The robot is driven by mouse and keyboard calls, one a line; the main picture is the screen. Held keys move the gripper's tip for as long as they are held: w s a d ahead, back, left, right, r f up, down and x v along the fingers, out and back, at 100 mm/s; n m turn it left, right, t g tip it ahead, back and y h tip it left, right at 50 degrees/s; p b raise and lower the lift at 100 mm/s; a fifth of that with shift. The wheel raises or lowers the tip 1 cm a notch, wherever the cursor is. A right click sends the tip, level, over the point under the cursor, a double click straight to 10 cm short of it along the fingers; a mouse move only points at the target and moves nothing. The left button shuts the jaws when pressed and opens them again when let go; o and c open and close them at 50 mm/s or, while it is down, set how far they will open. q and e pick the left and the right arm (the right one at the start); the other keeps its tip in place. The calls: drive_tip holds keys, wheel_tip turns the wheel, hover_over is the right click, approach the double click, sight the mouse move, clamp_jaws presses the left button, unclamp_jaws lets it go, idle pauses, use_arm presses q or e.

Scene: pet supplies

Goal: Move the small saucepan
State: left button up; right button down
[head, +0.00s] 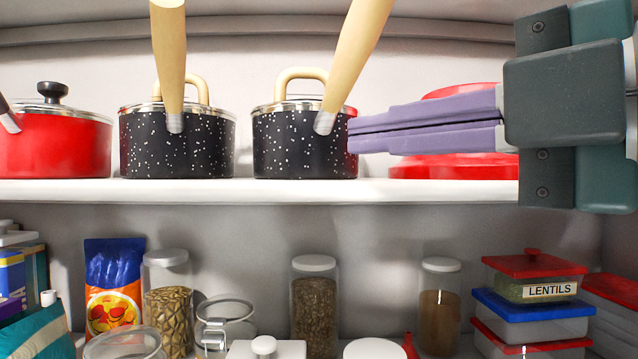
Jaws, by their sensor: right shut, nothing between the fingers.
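Two small black speckled saucepans with lids and light wooden handles stand upright on the white shelf (300,191). One is the left black saucepan (145,145); the other is the right black saucepan (285,148). Both handles point out toward me and upward in the picture. My right gripper (352,135) comes in from the right with its purple fingers shut and empty. Its tips are at the right side of the right saucepan; I cannot tell whether they touch it. My left gripper is not in view.
A red pot (60,148) stands at the shelf's left. Red cookware (450,172) lies behind my right gripper. The lower shelf holds several jars, such as a seed jar (315,300), and stacked containers (535,308), one labelled LENTILS. Space between the pots is narrow.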

sight(323, 148)
drive_tip(key=w+a+p, duration=0.1)
drive_tip(key=w+p, duration=0.1)
drive_tip(key=w+a+p, duration=0.1)
drive_tip(key=w, duration=0.2)
drive_tip(key=w+a+p, duration=0.1)
drive_tip(key=w+p, duration=0.1)
drive_tip(key=w, duration=0.1)
drive_tip(key=shift+a+r+p, duration=0.15)
drive_tip(key=shift+a+p, duration=0.1)
drive_tip(key=shift+p, duration=0.05)
drive_tip(key=shift+w, duration=0.15)
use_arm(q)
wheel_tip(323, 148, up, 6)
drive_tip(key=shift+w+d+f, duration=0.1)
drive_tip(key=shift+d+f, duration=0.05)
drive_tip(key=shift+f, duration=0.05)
use_arm(e)
drive_tip(key=shift+w, duration=0.15)
drive_tip(key=shift+w+d+f+b, duration=0.1)
drive_tip(key=shift+w+f+b, duration=0.15)
drive_tip(key=shift+w+b, duration=0.8)
drive_tip(key=shift+w+r, duration=0.15)
drive_tip(key=shift+w, duration=0.3)
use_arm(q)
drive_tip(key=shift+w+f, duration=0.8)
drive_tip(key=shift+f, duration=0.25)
